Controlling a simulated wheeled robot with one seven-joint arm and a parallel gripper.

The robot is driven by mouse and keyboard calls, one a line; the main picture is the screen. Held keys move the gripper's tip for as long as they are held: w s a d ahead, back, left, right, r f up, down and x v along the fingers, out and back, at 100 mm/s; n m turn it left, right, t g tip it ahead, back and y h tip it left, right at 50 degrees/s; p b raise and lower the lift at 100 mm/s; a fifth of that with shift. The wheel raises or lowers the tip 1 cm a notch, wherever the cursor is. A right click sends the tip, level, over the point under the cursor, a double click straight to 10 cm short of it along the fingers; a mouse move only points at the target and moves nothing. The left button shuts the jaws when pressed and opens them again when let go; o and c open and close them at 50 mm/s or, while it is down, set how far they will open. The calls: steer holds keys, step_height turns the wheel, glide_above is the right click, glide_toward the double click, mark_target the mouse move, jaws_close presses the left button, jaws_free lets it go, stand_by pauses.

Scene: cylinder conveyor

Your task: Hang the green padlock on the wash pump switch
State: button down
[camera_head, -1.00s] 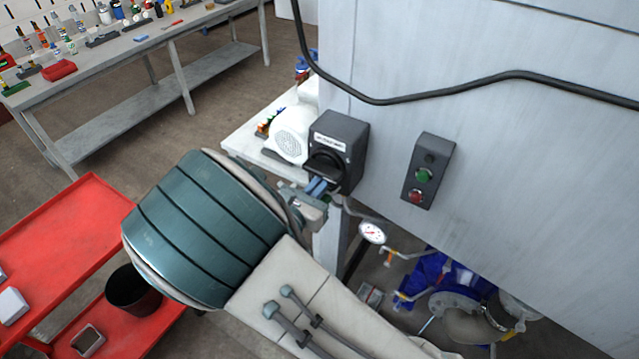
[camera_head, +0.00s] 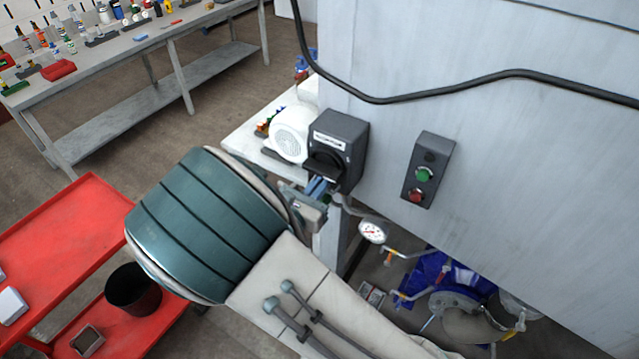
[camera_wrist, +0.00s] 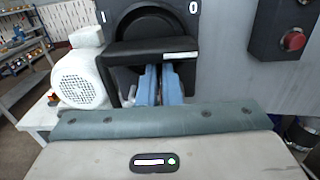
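The wash pump switch is a dark box (camera_head: 337,150) with a white label and a black rotary handle, mounted at the corner of the grey cabinet. In the wrist view, the switch (camera_wrist: 152,22) is at the top centre, with its black handle jutting towards me. My gripper (camera_head: 318,186) is at the lower front of the switch. Its two blue fingers (camera_wrist: 160,84) point up beneath the handle, close together with a narrow gap. Contact with the handle cannot be judged. I cannot make out the green padlock; the fingertips are partly hidden by the handle.
A button box (camera_head: 428,170) with green and red buttons is right of the switch. A white motor (camera_head: 291,133) stands left behind it. A pressure gauge (camera_head: 372,231) and pipes lie below. A red cart (camera_head: 60,235) is at the left.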

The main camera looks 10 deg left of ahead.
steer(key=shift+f+b, duration=0.7)
steer(key=shift+f, duration=0.4)
steer(key=shift+f, duration=0.1)
steer(key=c, duration=1.5)
jaws_free()
steer(key=shift+f, duration=0.1)
steer(key=shift+c, duration=0.2)
steer(key=shift+d+f, duration=0.1)
steer(key=shift+s, duration=0.1)
steer(key=b+v, duration=0.3)
steer(key=v, duration=1)
steer(key=shift+s+a+r, duration=0.25)
steer(key=shift+a, duration=0.15)
